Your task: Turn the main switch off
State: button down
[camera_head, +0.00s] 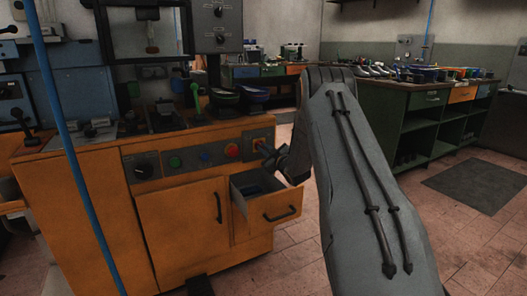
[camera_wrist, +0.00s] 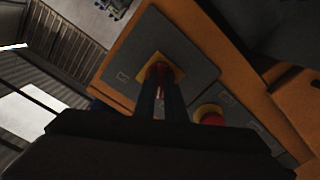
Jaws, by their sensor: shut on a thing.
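The main switch is a red knob on a yellow plate (camera_wrist: 158,66), on a dark grey panel in the wrist view. My gripper (camera_wrist: 162,84) is shut on the red knob, with its dark fingers on either side of it. The fingers cover part of the knob, so its exact angle is hard to tell.
A red button (camera_head: 232,150) sits left of the switch; the wrist view shows a red button with a yellow collar (camera_wrist: 210,115). An open drawer (camera_head: 275,206) juts out below my gripper. A green workbench (camera_head: 400,110) stands at the back right.

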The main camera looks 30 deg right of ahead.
jog(key=shift+n, duration=1.3)
jog(key=shift+b, duration=0.3)
jog(key=c, duration=1.8)
grip_release()
jog(key=s, duration=0.8)
jog(key=shift+d+p, duration=0.2)
jog(key=shift+p, duration=0.2)
jog(key=shift+w, duration=0.1)
